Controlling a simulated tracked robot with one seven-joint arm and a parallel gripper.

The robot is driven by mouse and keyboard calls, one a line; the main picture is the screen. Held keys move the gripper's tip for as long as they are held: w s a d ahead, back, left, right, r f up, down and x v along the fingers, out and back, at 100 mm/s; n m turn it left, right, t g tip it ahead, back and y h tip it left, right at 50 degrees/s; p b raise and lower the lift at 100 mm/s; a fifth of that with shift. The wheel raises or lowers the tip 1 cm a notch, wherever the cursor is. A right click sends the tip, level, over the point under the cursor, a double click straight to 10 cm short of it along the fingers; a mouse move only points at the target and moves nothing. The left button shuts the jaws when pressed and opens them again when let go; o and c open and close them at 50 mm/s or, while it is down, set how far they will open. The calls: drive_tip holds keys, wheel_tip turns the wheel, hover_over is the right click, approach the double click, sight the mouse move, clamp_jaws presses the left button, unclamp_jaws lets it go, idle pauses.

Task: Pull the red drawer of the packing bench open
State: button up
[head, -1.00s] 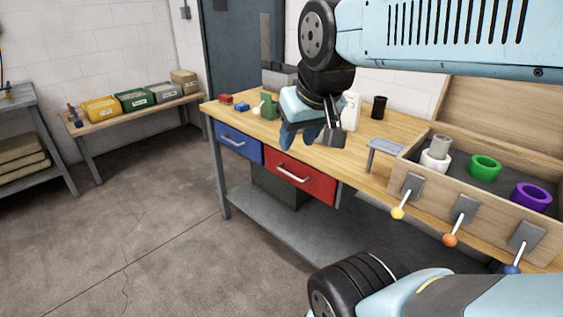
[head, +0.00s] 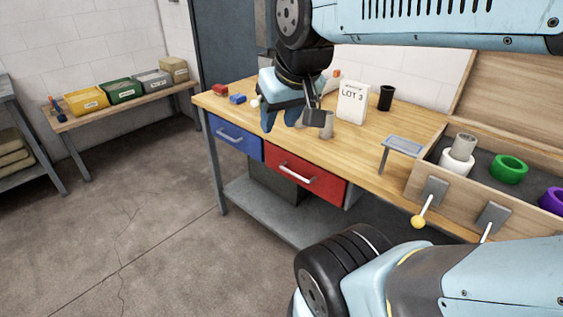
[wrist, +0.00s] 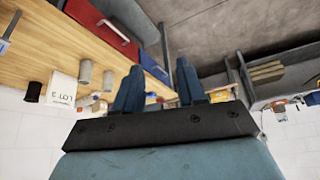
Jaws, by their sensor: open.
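The red drawer (head: 305,178) is in the front of the packing bench (head: 411,164), right of the blue drawer (head: 236,138). It looks shut, with a pale bar handle (head: 297,173) across its face. In the wrist view the red drawer (wrist: 103,28) is at the top left, with its handle (wrist: 113,31) showing. My gripper (head: 281,122) hangs above the bench's front edge, up and left of the red drawer in the head view. In the wrist view my gripper (wrist: 157,88) has its two blue fingers apart and nothing between them. It is clear of the handle.
A LOT 3 card (head: 352,101), a black cup (head: 386,98) and a grey stand (head: 403,146) are on the bench. An open wooden box (head: 476,196) with rings and levers is at the right. A side bench (head: 130,107) holds several bins. Floor before the drawers is clear.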

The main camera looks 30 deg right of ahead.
drive_tip(key=n+g+h, duration=0.2)
drive_tip(key=n+g, duration=0.2)
drive_tip(key=g, duration=0.1)
hover_over(294, 174)
drive_tip(key=s+a, duration=0.1)
drive_tip(key=a, duration=0.1)
wheel_tip(294, 174, down, 23)
drive_tip(key=f, duration=0.4)
drive_tip(key=d+f, duration=0.1)
drive_tip(key=f, duration=0.3)
drive_tip(key=w+d+f, duration=0.1)
drive_tip(key=f, duration=0.4)
drive_tip(key=shift+f, duration=0.1)
drive_tip(key=shift+c, duration=0.3)
clamp_jaws()
